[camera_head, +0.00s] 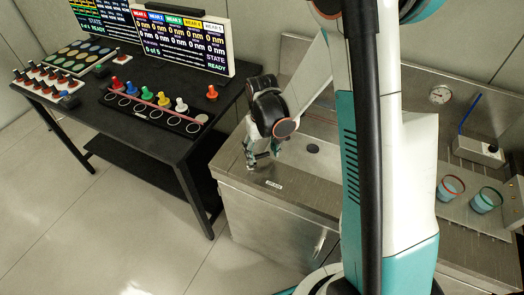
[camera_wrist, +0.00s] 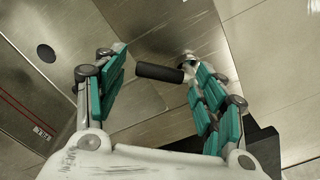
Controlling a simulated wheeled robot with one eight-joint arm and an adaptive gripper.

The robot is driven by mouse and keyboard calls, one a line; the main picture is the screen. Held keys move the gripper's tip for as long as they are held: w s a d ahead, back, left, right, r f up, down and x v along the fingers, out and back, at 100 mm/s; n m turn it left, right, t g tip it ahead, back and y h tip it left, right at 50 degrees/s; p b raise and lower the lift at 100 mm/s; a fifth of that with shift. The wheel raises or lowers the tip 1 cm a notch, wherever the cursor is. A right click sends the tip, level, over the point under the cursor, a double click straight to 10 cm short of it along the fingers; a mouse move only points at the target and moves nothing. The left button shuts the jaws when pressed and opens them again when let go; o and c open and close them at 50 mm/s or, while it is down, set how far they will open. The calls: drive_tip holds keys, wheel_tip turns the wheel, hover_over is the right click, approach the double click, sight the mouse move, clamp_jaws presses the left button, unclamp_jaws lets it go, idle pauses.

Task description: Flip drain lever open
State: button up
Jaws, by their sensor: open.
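The drain lever has a black cylindrical handle (camera_wrist: 160,73) joined to a small metal pivot, and it shows in the wrist view near the front edge of the steel sink. My gripper (camera_wrist: 156,62) is open. Its teal-padded fingers stand on both sides of the handle, with gaps visible. The handle's right end and the pivot are close to the right finger. In the head view, my gripper (camera_head: 260,158) hangs over the sink's front left corner and hides the lever.
The sink (camera_head: 330,172) has a dark round drain hole (camera_head: 312,148) and a small label (camera_head: 273,184) on its front edge. A black table (camera_head: 160,145) with coloured pegs and screens stands left. Two cups (camera_head: 486,200) stand on the right of the counter.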

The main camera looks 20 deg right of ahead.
drive_tip(key=c, duration=1.1)
drive_tip(key=shift+o, duration=0.2)
drive_tip(key=shift+w+n+b, duration=0.25)
drive_tip(key=shift+n+b, duration=0.05)
drive_tip(key=shift+n, duration=0.4)
drive_tip(key=shift+w+n+b, duration=0.25)
drive_tip(key=shift+n, duration=0.45)
drive_tip(key=o, duration=1.1)
drive_tip(key=shift+c, duration=0.2)
wheel_tip(320, 180, up, 12)
